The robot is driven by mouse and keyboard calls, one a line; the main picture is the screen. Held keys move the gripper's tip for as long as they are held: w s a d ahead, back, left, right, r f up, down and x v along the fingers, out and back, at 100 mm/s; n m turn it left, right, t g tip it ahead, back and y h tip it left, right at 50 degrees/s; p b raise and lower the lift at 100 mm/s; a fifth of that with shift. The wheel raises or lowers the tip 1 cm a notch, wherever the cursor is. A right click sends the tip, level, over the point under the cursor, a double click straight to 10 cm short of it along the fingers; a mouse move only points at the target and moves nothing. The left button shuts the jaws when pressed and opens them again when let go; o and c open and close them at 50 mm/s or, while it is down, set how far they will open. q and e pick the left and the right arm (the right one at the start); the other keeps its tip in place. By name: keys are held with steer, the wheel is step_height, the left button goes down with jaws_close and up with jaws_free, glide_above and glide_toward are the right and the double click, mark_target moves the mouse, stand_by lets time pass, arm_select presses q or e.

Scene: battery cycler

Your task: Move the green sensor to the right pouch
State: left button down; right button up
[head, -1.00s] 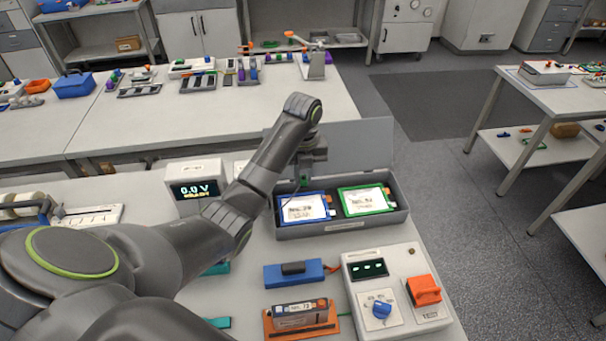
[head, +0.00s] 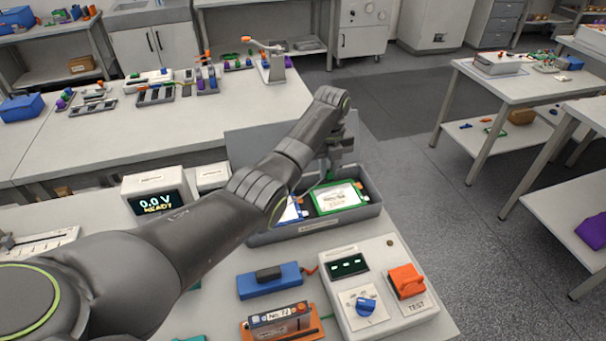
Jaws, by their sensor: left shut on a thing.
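My left gripper (head: 328,174) is shut over the open grey case (head: 318,229), pointing down above the far edge of the right pouch. It holds the green sensor, of which only a small bit of green shows between the fingers. The right pouch (head: 340,197) is a white, labelled pack with a green frame, lying in the right half of the case. The left pouch (head: 291,211), with a blue frame, is mostly hidden behind my left arm. I cannot tell whether the sensor touches the right pouch. My right gripper is not in view.
The case's raised lid (head: 262,143) stands behind it. In front are a blue block (head: 270,282), an orange holder with a cell (head: 280,318) and a tester box (head: 372,290) with an orange switch. A "0.0 V READY" display (head: 155,200) stands left.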

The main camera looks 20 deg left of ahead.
mark_target(337, 195)
arm_select(q)
steer(key=d+f+b, duration=0.1)
steer(key=f+b, duration=0.1)
steer(key=d+f+b, duration=0.1)
steer(key=f+b, duration=0.1)
steer(key=w+f+b, duration=0.1)
steer(key=f+b, duration=0.1)
steer(key=shift+d+f, duration=0.1)
steer(key=shift+d, duration=0.3)
steer(key=shift+p, duration=0.4)
stand_by(1.4)
steer(key=shift+f+b, duration=0.35)
steer(key=shift+f, duration=0.2)
stand_by(0.6)
steer(key=c, duration=1.3)
jaws_free()
steer(key=shift+o, duration=0.2)
